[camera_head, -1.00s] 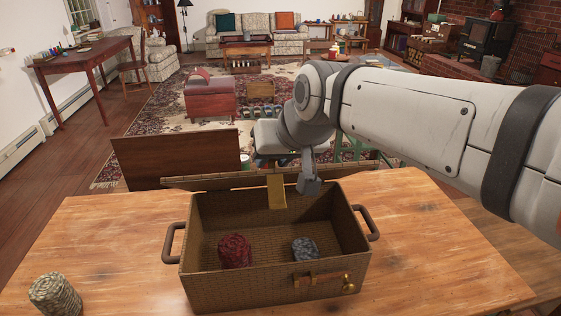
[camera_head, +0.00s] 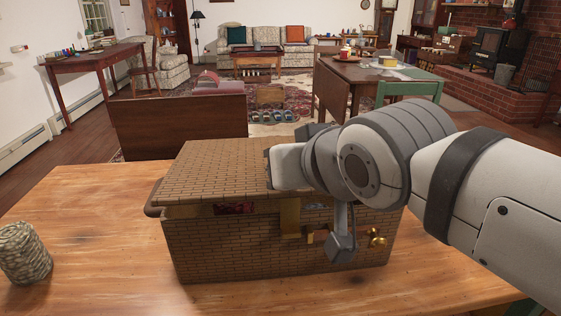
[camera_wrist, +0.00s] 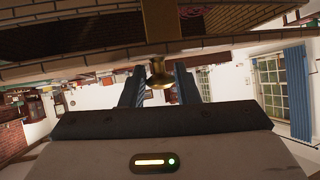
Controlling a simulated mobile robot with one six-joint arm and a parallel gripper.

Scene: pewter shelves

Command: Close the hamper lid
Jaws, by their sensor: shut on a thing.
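The brown wicker hamper (camera_head: 270,250) stands on the wooden table. Its lid (camera_head: 215,165) is swung over the top and nearly level, with a narrow dark gap along the front edge. A brass strap (camera_head: 289,217) hangs from the lid's front over the hamper's front. In the wrist view, my gripper (camera_wrist: 159,70) has its two fingers either side of a brass knob (camera_wrist: 157,77) on the strap and is shut on it.
A red item (camera_head: 233,208) and a grey-blue item (camera_head: 316,206) show through the gap inside the hamper. Brass fittings (camera_head: 376,237) are on its front. A coiled rope-like stack (camera_head: 22,252) stands at the table's left. The tabletop (camera_head: 90,230) between them is clear.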

